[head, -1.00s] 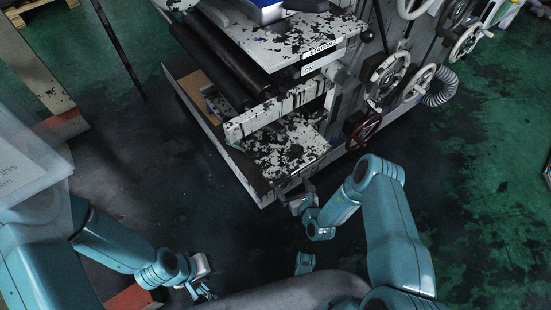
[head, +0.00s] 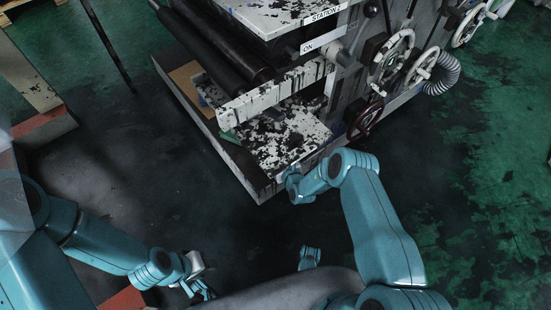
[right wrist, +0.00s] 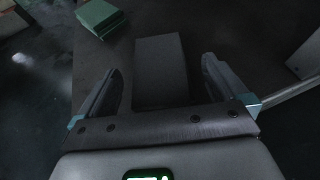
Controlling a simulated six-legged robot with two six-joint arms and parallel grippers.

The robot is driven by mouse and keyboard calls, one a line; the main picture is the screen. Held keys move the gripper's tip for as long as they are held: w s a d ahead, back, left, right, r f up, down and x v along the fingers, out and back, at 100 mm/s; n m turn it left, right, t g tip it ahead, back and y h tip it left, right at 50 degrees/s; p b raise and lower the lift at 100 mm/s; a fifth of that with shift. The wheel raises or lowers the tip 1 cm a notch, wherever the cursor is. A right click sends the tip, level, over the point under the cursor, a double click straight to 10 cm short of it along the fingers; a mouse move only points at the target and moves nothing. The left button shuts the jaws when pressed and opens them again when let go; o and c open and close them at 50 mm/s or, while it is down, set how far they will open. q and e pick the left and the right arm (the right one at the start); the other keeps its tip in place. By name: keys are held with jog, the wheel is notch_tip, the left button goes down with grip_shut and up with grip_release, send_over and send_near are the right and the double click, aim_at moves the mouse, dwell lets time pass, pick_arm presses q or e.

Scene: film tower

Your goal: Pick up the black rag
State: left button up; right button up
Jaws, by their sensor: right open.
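A dark, flat rectangular piece, which looks like the black rag (right wrist: 162,72), shows in the right wrist view. It lies on a dark surface, straight ahead between the fingers of my right gripper (right wrist: 160,88). That gripper is open, with a finger to either side of the piece; I cannot tell how far above it they are. In the head view I cannot make the rag out. There my right gripper (head: 289,180) is at the front corner of the machine's low tray, partly hidden by its own wrist. My left gripper (head: 198,290) hangs low at the bottom left, its fingers apart and empty.
The machine (head: 345,75) with rollers, paint-chipped shelves and handwheels (head: 392,57) stands ahead. A green block (right wrist: 98,15) lies beyond the rag; a green piece also shows on the machine's low tray (head: 225,150). Dark floor (head: 130,190) is clear at left.

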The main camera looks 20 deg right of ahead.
jog(key=b+x, duration=0.1)
jog(key=x, duration=0.2)
jog(key=shift+w+a+f, duration=0.1)
jog(key=shift+f, duration=0.1)
jog(key=shift+r, duration=0.1)
jog(key=c, duration=1.1)
jog(key=shift+o, duration=0.2)
